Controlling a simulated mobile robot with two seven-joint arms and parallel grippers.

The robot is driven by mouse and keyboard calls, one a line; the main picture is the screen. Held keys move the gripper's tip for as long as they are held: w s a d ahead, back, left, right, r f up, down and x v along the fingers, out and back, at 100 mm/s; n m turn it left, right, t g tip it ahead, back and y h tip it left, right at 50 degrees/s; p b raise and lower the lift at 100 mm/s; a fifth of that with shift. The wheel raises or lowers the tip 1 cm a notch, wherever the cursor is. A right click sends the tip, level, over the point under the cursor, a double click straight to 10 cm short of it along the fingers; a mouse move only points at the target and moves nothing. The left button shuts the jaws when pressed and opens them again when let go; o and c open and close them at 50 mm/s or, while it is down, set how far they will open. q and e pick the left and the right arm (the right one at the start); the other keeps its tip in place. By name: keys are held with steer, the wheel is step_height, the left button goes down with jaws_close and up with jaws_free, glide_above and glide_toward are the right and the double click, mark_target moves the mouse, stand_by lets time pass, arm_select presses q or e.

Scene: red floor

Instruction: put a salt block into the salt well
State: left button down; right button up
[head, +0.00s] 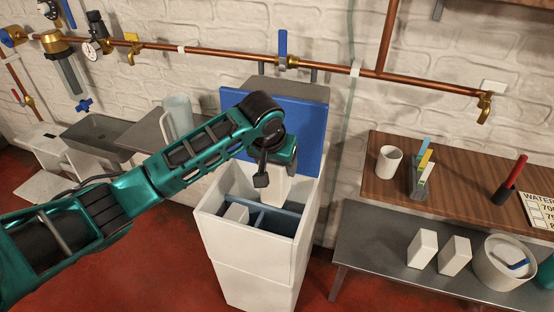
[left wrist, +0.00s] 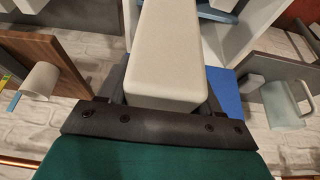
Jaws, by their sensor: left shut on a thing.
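The salt well is a white cabinet (head: 250,262) with its blue lid (head: 312,132) raised. Blue dividers (head: 272,219) split its inside into compartments. A white block (head: 237,213) is in the left front compartment. My left gripper (head: 268,178) is over the rear of the open well, shut on a white salt block (head: 273,190) that points down into the opening. In the left wrist view, this block (left wrist: 166,45) sits between the dark fingers (left wrist: 160,98). My right gripper does not show.
Two white blocks (head: 422,249) (head: 455,256) and a white bucket (head: 485,268) stand on a grey bench (head: 375,248) at right. A wooden shelf (head: 465,190) holds a white cup (head: 389,162). A pitcher (head: 177,115) stands left of the well. Copper pipes cross the wall.

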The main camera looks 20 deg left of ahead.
mark_target(277, 200)
arm_select(q)
steer(key=shift+w+f+b, duration=0.1)
steer(key=shift+f+b, duration=0.7)
steer(key=shift+f, duration=2.05)
steer(key=shift+f+b, duration=0.5)
steer(key=shift+f, duration=0.85)
steer(key=shift+f+b, duration=0.4)
steer(key=shift+f, duration=0.65)
step_height(277, 200, down, 12)
steer(key=b, duration=0.5)
steer(key=shift+b, duration=0.3)
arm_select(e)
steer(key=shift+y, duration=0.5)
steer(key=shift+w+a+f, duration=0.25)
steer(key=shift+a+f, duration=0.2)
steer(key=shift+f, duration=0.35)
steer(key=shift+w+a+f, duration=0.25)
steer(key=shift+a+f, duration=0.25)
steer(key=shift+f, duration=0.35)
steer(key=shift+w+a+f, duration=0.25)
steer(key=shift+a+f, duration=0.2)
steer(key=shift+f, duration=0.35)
arm_select(q)
steer(key=shift+f+b, duration=0.7)
steer(key=shift+f, duration=0.45)
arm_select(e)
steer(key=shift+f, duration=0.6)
